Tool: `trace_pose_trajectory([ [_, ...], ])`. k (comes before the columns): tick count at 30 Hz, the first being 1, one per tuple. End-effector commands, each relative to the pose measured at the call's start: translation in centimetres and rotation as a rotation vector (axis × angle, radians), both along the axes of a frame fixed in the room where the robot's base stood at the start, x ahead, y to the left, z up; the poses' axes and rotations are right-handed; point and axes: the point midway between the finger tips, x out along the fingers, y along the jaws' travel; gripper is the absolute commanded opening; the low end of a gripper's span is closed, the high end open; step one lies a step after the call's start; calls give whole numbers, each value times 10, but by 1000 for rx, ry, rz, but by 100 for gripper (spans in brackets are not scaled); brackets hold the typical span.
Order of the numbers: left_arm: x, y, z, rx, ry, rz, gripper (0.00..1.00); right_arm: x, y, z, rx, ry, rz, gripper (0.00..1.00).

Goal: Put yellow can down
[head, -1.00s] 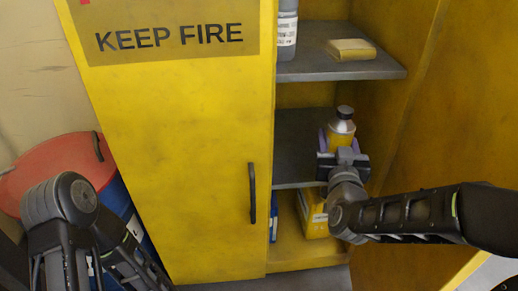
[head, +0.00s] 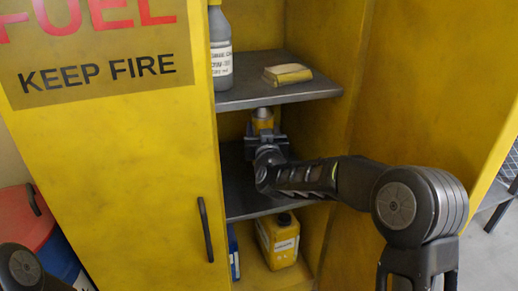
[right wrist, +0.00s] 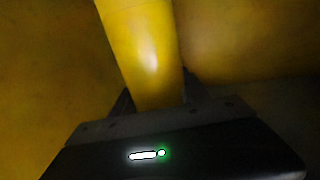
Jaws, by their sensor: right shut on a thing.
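The yellow can (head: 263,122) with a grey top is inside the open yellow cabinet, at the middle shelf (head: 240,200). My right gripper (head: 264,142) is shut on the can, which stands about upright. In the right wrist view the yellow can (right wrist: 145,50) rises between the fingers (right wrist: 155,108). The can's base is hidden behind the gripper, so I cannot tell whether it touches the shelf. Only a part of my left arm shows at the lower left; its gripper is out of view.
The upper shelf (head: 290,96), close above the can, holds a grey bottle (head: 221,55) and a yellow block (head: 287,74). A yellow jug (head: 277,240) and a blue item (head: 233,252) stand below. A red-topped drum (head: 20,220) stands outside.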

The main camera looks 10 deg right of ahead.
Motion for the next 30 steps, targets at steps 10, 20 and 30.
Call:
trace_pose_trajectory([
  [10, 3, 0, -16, 1, -8, 4, 79, 20, 1, -20, 1, -2, -1, 6],
  [20, 3, 0, -18, 1, -8, 4, 79, 20, 1, -25, 0, -1, -1, 6],
  [30, 7, 1, -45, -2, -12, 8, 79, 23, 1, -71, 1, -3, -1, 6],
])
